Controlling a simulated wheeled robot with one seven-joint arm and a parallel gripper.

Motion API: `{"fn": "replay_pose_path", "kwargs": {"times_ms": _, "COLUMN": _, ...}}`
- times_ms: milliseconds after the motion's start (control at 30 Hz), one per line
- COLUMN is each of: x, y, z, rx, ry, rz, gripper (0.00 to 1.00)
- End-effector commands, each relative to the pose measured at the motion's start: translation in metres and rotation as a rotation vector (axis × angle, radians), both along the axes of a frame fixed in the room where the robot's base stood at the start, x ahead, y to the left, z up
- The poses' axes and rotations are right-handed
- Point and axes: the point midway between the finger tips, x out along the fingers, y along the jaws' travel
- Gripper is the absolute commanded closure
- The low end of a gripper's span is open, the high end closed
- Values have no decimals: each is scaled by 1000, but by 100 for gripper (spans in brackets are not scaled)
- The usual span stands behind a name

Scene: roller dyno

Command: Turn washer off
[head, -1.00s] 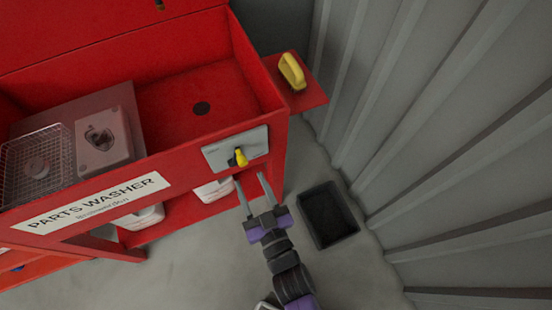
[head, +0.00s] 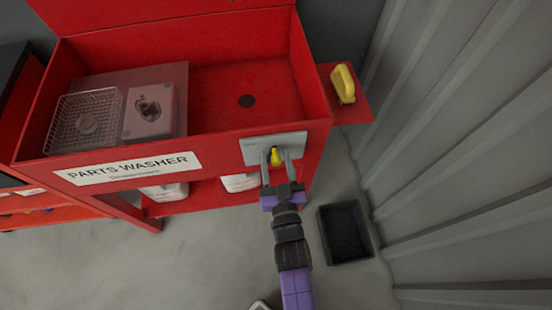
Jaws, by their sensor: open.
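The red parts washer (head: 225,136) stands ahead with its lid raised and its basin open. A grey switch plate (head: 255,153) is on the right part of its front face, and a yellow knob (head: 276,157) sticks out from it. My gripper (head: 276,160) is open at the plate, with one finger on each side of the knob. I cannot tell whether the fingers touch the knob. The fingers cover part of the plate, and the knob's exact angle is hard to see.
A wire basket (head: 84,122) and a metal part (head: 150,110) lie in the basin. A yellow-handled brush (head: 344,83) rests on the red side shelf (head: 352,112). A black bin (head: 345,232) stands on the floor near the corrugated wall (head: 470,150).

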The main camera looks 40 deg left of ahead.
Motion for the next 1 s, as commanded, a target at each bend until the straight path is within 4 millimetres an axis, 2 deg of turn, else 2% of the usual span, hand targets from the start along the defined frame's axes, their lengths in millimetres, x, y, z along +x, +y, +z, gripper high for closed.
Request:
{"fn": "replay_pose_path", "kwargs": {"times_ms": 67, "x": 0, "y": 0, "z": 0, "rx": 0, "ry": 0, "rz": 0, "gripper": 55}}
{"fn": "replay_pose_path", "kwargs": {"times_ms": 300, "x": 0, "y": 0, "z": 0, "rx": 0, "ry": 0, "rz": 0, "gripper": 100}}
{"fn": "replay_pose_path", "kwargs": {"times_ms": 1000, "x": 0, "y": -1, "z": 0, "rx": 0, "ry": 0, "rz": 0, "gripper": 100}}
